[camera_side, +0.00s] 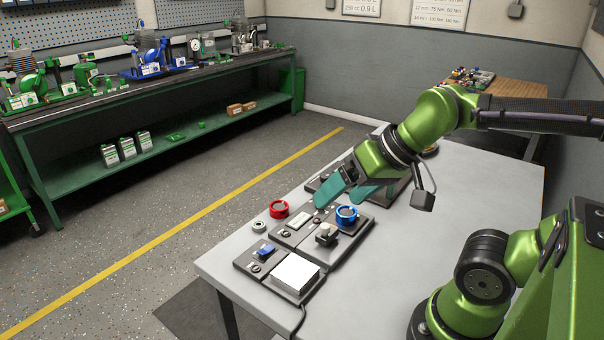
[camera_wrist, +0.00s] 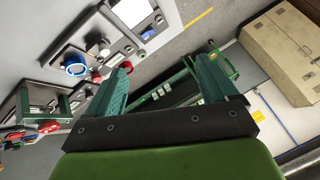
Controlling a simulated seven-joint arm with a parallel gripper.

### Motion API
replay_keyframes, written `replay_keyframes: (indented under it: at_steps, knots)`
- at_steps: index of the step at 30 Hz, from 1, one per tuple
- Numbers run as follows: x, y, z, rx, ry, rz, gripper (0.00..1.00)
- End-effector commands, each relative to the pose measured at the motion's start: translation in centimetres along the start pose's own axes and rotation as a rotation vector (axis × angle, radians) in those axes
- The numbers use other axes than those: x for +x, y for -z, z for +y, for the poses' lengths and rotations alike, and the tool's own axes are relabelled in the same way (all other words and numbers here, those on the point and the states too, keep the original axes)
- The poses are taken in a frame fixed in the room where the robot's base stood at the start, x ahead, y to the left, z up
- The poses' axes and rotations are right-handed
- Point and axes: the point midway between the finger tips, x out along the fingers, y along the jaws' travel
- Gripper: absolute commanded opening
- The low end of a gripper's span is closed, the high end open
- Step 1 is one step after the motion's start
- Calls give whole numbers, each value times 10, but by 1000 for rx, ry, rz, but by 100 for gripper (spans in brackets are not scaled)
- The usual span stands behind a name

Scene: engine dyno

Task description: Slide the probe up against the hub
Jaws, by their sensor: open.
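My gripper (camera_side: 345,193) has two teal fingers, spread apart and empty, over the far part of the grey table. Its fingers also show in the wrist view (camera_wrist: 158,68). Below it on a dark panel are a blue ring-shaped part (camera_side: 346,214) and a small block with a pale upright knob (camera_side: 326,232). The blue part (camera_wrist: 75,64) and pale knob (camera_wrist: 104,52) lie left of the fingers in the wrist view. I cannot tell which part is the probe or the hub.
A white-topped box (camera_side: 294,273) and a blue switch (camera_side: 264,250) are on the near panel. Another dark panel is partly hidden behind my gripper. The right side of the grey table (camera_side: 480,190) is mostly clear.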

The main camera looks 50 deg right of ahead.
Motion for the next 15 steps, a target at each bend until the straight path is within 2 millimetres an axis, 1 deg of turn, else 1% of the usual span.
replay_keyframes:
  at_steps: [5,6,8,10,11,12,14,15]
  knots:
    - [0,0,0,0,0,0,86]
    - [0,0,0,0,0,-1,80]
    - [2,-1,1,2,-4,-10,71]
    - [9,-1,3,12,-16,-38,60]
    - [12,2,4,17,-22,-48,55]
    - [16,8,6,24,-35,-68,53]
    - [24,19,9,27,-65,-110,53]
    - [29,28,13,23,-89,-144,53]
